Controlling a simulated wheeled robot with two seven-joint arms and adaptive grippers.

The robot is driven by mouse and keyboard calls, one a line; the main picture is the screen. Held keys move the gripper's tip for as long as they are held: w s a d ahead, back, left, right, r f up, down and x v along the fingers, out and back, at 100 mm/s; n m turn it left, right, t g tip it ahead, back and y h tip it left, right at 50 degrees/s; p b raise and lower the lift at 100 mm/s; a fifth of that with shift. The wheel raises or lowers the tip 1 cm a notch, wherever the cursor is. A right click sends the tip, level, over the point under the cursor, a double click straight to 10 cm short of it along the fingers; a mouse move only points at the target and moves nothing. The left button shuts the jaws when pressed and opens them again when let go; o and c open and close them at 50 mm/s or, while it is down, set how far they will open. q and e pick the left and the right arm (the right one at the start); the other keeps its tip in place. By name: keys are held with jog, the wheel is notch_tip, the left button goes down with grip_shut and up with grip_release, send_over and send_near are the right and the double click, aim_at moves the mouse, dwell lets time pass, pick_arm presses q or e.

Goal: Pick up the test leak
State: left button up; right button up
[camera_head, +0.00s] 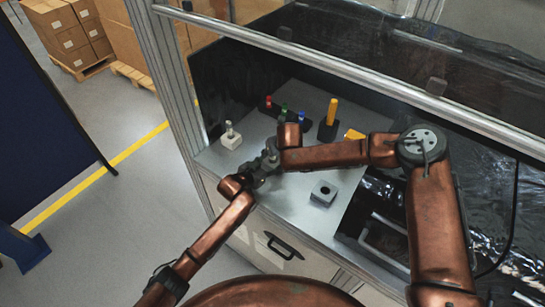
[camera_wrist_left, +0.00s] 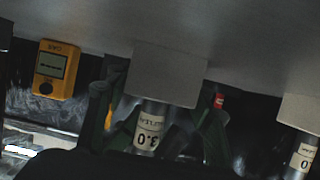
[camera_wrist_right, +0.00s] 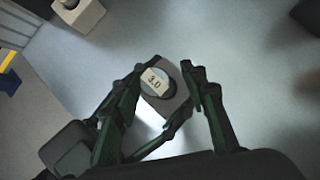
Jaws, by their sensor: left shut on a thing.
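My left gripper (camera_head: 262,168) is shut on a grey cylindrical test leak (camera_wrist_left: 149,128) labelled 3.0. In the left wrist view, which looks upside down, the leak stands in a pale block (camera_wrist_left: 168,75) between the fingers. A second labelled leak (camera_wrist_left: 302,157) in another block is at the right of that view. In the right wrist view, my right gripper (camera_wrist_right: 167,67) has its fingers apart, around or above a leak (camera_wrist_right: 155,81) labelled 3.0 in a grey block. I cannot tell whether this is the same leak. In the head view, the right gripper is hard to separate from the left.
A white block with a leak (camera_head: 231,139) stands at the table's left; a block with a dark round top (camera_head: 323,193) sits near the front. Coloured pieces (camera_head: 284,111), a yellow-handled tool (camera_head: 332,112) and a yellow meter (camera_wrist_left: 57,69) are behind. A metal rail (camera_head: 350,72) crosses above.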

jog(key=shift+w+f, duration=0.1)
jog(key=shift+c, duration=0.7)
grip_shut()
